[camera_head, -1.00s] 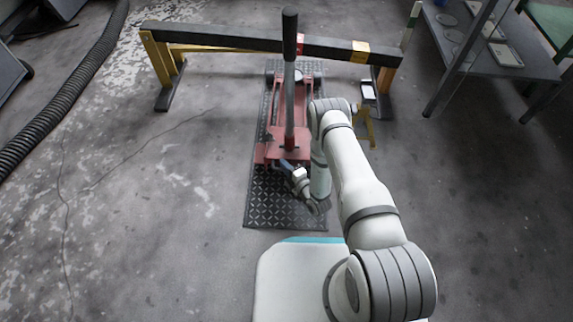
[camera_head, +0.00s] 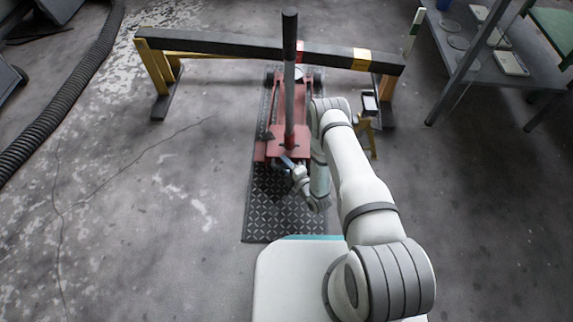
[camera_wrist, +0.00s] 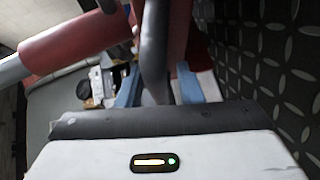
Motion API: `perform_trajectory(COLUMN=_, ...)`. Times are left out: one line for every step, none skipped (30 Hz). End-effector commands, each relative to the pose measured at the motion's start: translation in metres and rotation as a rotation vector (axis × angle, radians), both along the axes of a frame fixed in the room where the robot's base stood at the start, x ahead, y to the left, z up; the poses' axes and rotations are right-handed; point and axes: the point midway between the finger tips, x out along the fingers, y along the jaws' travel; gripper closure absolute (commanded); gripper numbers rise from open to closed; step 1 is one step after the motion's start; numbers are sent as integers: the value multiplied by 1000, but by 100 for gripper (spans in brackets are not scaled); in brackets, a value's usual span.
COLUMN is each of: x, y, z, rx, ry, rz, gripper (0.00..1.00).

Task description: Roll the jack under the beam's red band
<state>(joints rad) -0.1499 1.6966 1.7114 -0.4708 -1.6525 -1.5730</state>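The red jack (camera_head: 272,147) stands on a dark tread mat (camera_head: 285,220), its long grey handle (camera_head: 289,105) upright with a black grip. The jack's pale round saddle (camera_head: 303,74) shows at its far end, just on the near side of the black beam (camera_head: 220,44) in the picture. The beam's red band (camera_head: 300,47) is partly hidden behind the handle's grip. My gripper (camera_head: 288,163) is at the jack's near end. In the wrist view its blue fingers (camera_wrist: 158,82) close around a grey bar (camera_wrist: 154,50) of the jack; finger contact is hard to see.
The beam rests on yellow trestles with dark feet (camera_head: 161,107). A small yellow stand (camera_head: 367,128) with a pale-topped device is right of the jack. A black hose (camera_head: 70,95) lies at left; a grey shelf table (camera_head: 490,70) is at right. Floor left of the mat is clear.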

Motion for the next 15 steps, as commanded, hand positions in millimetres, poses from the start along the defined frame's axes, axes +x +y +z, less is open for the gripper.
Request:
perform_trajectory(x=0, y=0, z=0, rx=0, ry=0, rz=0, gripper=66)
perform_trajectory(x=0, y=0, z=0, rx=0, ry=0, rz=1, gripper=66)
perform_trajectory(x=0, y=0, z=0, rx=0, ry=0, rz=1, gripper=66)
perform_trajectory(x=0, y=0, z=0, rx=0, ry=0, rz=1, gripper=66)
perform_trajectory(x=0, y=0, z=0, rx=0, ry=0, rz=1, gripper=66)
perform_trajectory(x=0, y=0, z=0, rx=0, ry=0, rz=1, gripper=66)
perform_trajectory(x=-1, y=0, z=0, rx=0, ry=1, rz=1, gripper=66)
perform_trajectory(x=-2, y=-1, z=1, rx=0, ry=1, rz=1, gripper=66)
perform_trajectory(x=-4, y=-3, z=1, rx=-1, ry=2, rz=1, gripper=66)
perform_trajectory(x=-6, y=-4, z=2, rx=0, ry=2, rz=0, gripper=66)
perform_trajectory(x=-9, y=-6, z=3, rx=0, ry=2, rz=0, gripper=66)
perform_trajectory(x=-13, y=-10, z=5, rx=0, ry=3, rz=-1, gripper=66)
perform_trajectory(x=-18, y=-13, z=6, rx=1, ry=4, rz=-1, gripper=66)
perform_trajectory(x=-22, y=-16, z=7, rx=1, ry=4, rz=-1, gripper=66)
perform_trajectory(x=-28, y=-21, z=8, rx=0, ry=4, rz=-2, gripper=66)
